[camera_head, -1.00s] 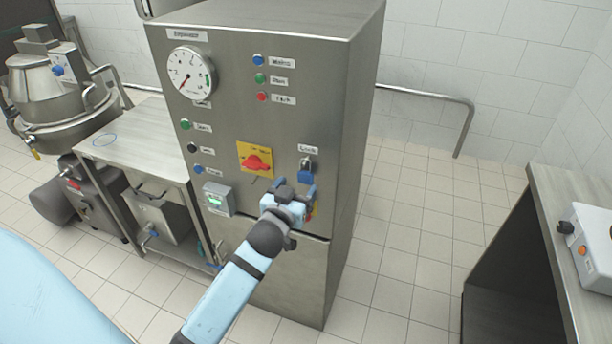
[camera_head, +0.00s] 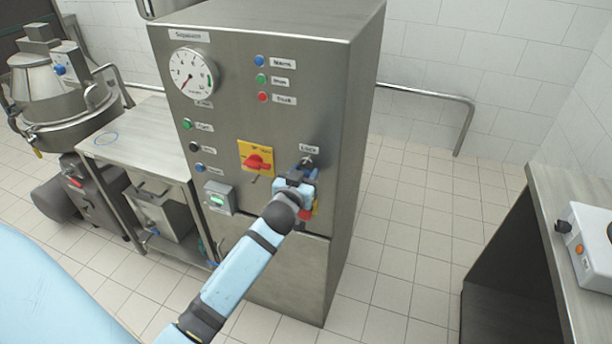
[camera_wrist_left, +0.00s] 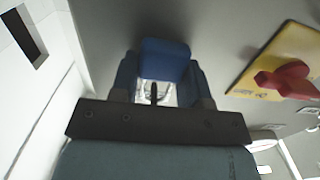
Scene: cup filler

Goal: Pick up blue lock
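The blue lock (camera_wrist_left: 164,60) hangs below the "Lock" label on the steel cabinet front (camera_head: 260,130). In the left wrist view it sits between the fingertips of my left gripper (camera_wrist_left: 163,78), one finger on each side. I cannot tell whether the fingers touch it. In the head view my left gripper (camera_head: 297,180) is up at the cabinet front, just under the lock's label, and its fingers mostly hide the lock. The fingers look spread apart. My right gripper is not in view.
A yellow plate with a red rotary switch (camera_head: 257,160) is just left of my gripper. A small box with a green display (camera_head: 218,199) sticks out lower left. A steel table (camera_head: 125,140) stands left, a counter (camera_head: 555,200) right. Floor right of the cabinet is clear.

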